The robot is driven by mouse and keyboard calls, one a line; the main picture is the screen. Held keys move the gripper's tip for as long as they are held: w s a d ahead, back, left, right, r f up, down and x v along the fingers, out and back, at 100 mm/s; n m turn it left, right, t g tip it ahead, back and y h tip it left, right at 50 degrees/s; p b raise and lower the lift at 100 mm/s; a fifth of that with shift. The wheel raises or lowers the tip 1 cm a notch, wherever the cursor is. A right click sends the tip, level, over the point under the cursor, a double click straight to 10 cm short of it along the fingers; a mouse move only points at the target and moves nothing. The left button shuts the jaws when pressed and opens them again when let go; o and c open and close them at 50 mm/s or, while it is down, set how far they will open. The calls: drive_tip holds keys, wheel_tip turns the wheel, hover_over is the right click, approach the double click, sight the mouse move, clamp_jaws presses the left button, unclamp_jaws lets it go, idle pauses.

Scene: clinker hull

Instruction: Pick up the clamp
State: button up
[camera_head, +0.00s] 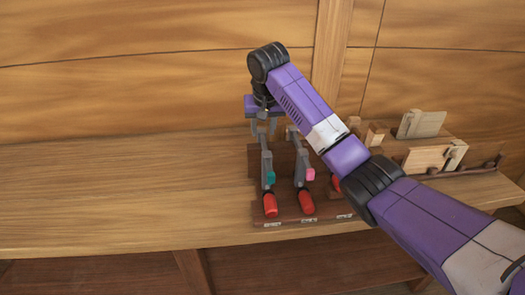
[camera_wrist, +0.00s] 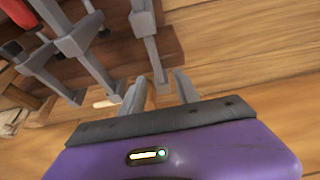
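Several clamps with grey metal bars and red handles rest on a dark wooden rack. The left clamp (camera_head: 268,180) has a teal part, and the middle clamp (camera_head: 304,175) has a pink part. Another red handle (camera_head: 336,184) shows at the right, mostly behind my arm. My gripper (camera_head: 265,130) is at the far upper end of the left clamp, fingers pointing down. In the wrist view my gripper (camera_wrist: 161,76) has its two fingers apart, with a grey clamp bar (camera_wrist: 146,38) reaching between them in the picture. I cannot tell whether they touch it.
The rack (camera_head: 285,219) stands on a wooden shelf (camera_head: 130,190) against a plank wall (camera_head: 150,75). Wooden blocks and boards (camera_head: 427,158) stand to the right, beyond my arm. The shelf to the left is clear.

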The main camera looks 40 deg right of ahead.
sight(264, 141)
drive_tip(key=shift+s+p+x, duration=0.15)
drive_tip(key=shift+p+x, duration=0.1)
drive_tip(key=shift+x, duration=1)
drive_tip(key=shift+s+p+x, duration=0.15)
drive_tip(key=shift+p+x, duration=0.1)
drive_tip(key=shift+x, duration=1)
drive_tip(key=shift+f+p, duration=0.3)
drive_tip(key=shift+c, duration=0.2)
clamp_jaws()
drive_tip(key=shift+d+r, duration=0.1)
